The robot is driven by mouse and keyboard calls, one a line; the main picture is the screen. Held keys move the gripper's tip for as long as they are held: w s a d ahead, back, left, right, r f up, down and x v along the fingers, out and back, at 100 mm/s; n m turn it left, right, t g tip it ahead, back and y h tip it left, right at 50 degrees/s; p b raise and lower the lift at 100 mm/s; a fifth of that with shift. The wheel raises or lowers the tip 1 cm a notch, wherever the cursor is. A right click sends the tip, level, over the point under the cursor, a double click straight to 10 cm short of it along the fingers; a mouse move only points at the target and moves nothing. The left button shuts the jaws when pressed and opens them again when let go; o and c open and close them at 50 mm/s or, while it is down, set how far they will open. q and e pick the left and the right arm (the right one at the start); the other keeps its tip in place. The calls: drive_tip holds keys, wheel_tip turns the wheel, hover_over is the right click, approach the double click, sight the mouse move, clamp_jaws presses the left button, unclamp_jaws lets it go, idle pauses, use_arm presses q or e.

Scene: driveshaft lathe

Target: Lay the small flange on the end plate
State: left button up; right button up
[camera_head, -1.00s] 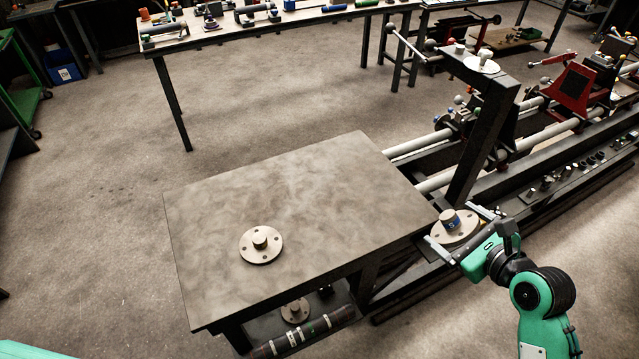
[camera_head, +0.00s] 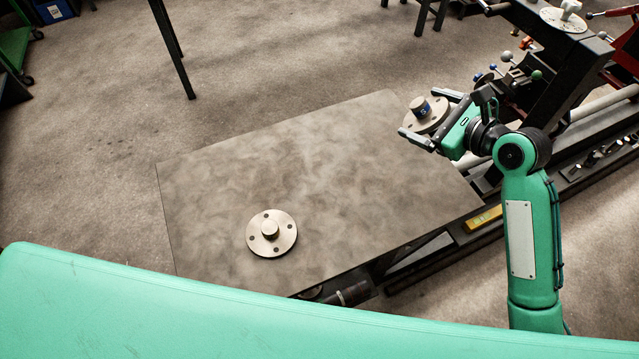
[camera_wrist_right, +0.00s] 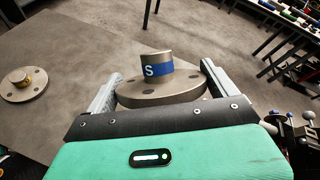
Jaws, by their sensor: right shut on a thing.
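The small flange (camera_head: 428,124), a round grey disc with a boss and a blue band marked "S", is between the fingers of my right gripper (camera_head: 418,111). In the right wrist view the flange (camera_wrist_right: 162,92) sits upright, boss up, with a finger on each side. The gripper is shut on it. In the head view it appears at the right edge of the wide grey plate (camera_head: 330,165) at the lathe's end, which I take as the end plate. Its height above the plate is unclear. My left gripper is not in view.
A second flange (camera_head: 283,242) with several holes lies on the near part of the plate. A dark upright post (camera_head: 548,85) and lathe rails (camera_head: 600,104) stand to the right. Most of the plate's middle is clear.

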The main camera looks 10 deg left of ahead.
drive_tip(key=shift+w+a, duration=0.15)
drive_tip(key=shift+w, duration=0.05)
drive_tip(key=shift+f, duration=0.4)
wheel_tip(320, 180, down, 14)
drive_tip(key=shift+f, duration=0.1)
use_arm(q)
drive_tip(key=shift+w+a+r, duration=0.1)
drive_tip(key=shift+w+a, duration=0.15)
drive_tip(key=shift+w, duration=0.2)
use_arm(e)
drive_tip(key=shift+f, duration=2.45)
drive_tip(key=shift+f, duration=0.1)
drive_tip(key=o, duration=1.1)
drive_tip(key=shift+s+f, duration=0.1)
drive_tip(key=shift+o, duration=0.4)
